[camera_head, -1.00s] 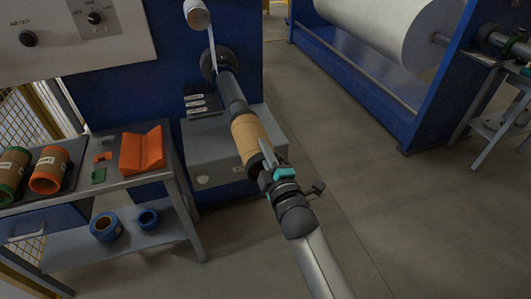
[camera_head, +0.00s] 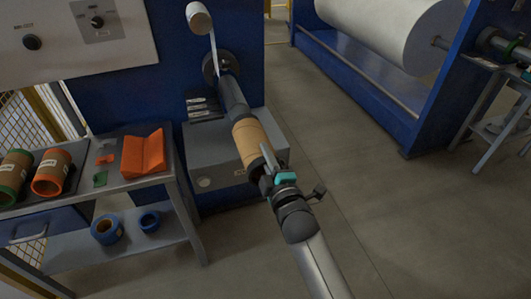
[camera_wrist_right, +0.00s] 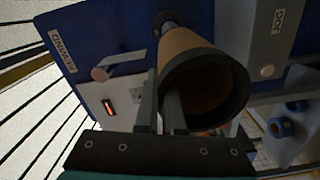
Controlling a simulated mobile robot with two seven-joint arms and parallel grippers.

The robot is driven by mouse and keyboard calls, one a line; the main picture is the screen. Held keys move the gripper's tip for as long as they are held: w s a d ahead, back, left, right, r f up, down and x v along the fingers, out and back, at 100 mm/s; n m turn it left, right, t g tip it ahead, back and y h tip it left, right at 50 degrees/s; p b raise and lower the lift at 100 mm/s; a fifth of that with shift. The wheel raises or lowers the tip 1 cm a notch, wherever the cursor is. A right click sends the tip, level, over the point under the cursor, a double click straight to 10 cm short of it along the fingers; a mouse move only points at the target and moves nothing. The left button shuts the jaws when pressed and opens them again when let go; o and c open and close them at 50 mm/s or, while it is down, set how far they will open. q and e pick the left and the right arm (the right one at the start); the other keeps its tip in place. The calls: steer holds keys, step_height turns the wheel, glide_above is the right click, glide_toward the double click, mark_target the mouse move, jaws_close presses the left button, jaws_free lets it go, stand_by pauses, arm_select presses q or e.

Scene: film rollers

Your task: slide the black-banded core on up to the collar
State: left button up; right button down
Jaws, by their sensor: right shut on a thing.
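The tan cardboard core (camera_head: 251,138) has black bands at its ends. It sits around the grey shaft (camera_head: 232,95), which slants from the blue machine toward me. Bare shaft shows between the core and the dark round collar (camera_head: 215,66) at the machine end. My right gripper (camera_head: 269,165) is shut on the core's near end. In the right wrist view, its fingers (camera_wrist_right: 160,105) are at the rim of the core (camera_wrist_right: 193,58), and I look into its open near end. My left gripper is not in view.
A grey cart (camera_head: 95,196) on the left holds green and orange rolls, an orange V-block (camera_head: 143,155) and, below, blue rings. A grey box (camera_head: 215,150) stands under the shaft. A large white roll (camera_head: 385,25) is at the upper right. The floor between is clear.

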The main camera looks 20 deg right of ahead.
mark_target(253, 127)
steer(key=shift+r, duration=0.1)
steer(key=shift+w, duration=0.15)
steer(key=shift+w+b, duration=0.45)
steer(key=shift+w, duration=1.2)
steer(key=shift+w+a+b, duration=0.1)
steer(key=shift+w+b, duration=0.6)
steer(key=shift+w, duration=1.05)
steer(key=shift+w+a+b, duration=0.1)
steer(key=shift+w+b, duration=0.8)
steer(key=shift+w, duration=0.85)
steer(key=shift+w, duration=0.1)
